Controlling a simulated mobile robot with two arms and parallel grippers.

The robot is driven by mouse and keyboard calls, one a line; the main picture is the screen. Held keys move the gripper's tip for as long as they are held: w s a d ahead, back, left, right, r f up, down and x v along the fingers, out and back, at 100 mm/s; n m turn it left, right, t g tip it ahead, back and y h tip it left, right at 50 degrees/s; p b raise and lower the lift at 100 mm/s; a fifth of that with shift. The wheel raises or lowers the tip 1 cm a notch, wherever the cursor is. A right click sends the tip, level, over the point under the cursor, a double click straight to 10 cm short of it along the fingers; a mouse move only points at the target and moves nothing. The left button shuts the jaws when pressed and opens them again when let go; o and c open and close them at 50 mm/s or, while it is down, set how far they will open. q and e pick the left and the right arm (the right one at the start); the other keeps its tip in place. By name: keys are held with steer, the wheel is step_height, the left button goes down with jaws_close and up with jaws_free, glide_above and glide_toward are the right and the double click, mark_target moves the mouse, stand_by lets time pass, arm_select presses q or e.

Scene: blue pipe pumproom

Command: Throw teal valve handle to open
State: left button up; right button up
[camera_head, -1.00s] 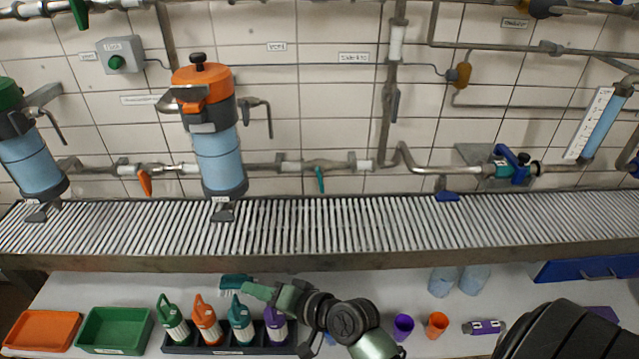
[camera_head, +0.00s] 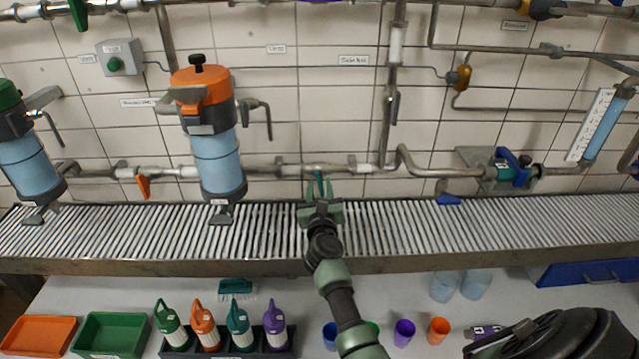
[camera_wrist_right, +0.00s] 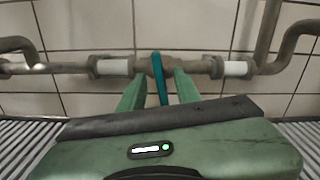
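The teal valve handle (camera_head: 319,182) hangs down from a grey pipe (camera_head: 290,169) on the tiled wall, just above the back of the slatted shelf. My right gripper (camera_head: 321,196) is at it, over the shelf. In the right wrist view the teal handle (camera_wrist_right: 159,78) stands nearly upright between the two green fingers (camera_wrist_right: 160,90), with gaps on both sides. The fingers are open and seem to hold nothing; I cannot tell how deep the handle sits between them. My left gripper is not in view.
An orange handle (camera_head: 144,186) hangs from the same pipe at left. An orange-topped canister (camera_head: 217,160) stands left of my gripper; a blue-handled valve (camera_head: 514,166) is at right. The slatted shelf (camera_head: 430,228) is clear.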

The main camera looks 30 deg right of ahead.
steer(key=shift+x, duration=1.35)
jaws_close()
